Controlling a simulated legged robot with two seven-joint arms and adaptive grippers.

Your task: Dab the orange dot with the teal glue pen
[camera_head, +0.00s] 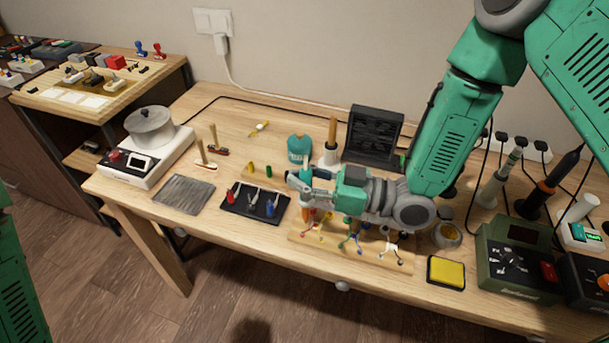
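My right gripper (298,181) reaches in from the right, low over the back left part of a wooden board (374,258). Its fingers point left; I cannot tell whether they are open or shut. The board carries small parts with coloured ends, among them red, blue and white ones. An orange-red piece (309,214) shows just below the fingers; I cannot tell whether it is the orange dot. A teal container with a label (298,149) stands just behind the gripper. I cannot make out a separate teal glue pen. My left gripper is out of view.
A black tray with coloured-handled tools (240,209) lies left of the board, beside a grey mat (183,195). A yellow pad (446,272) and a green station (515,262) are at right. A black fan-like box (373,135) stands behind.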

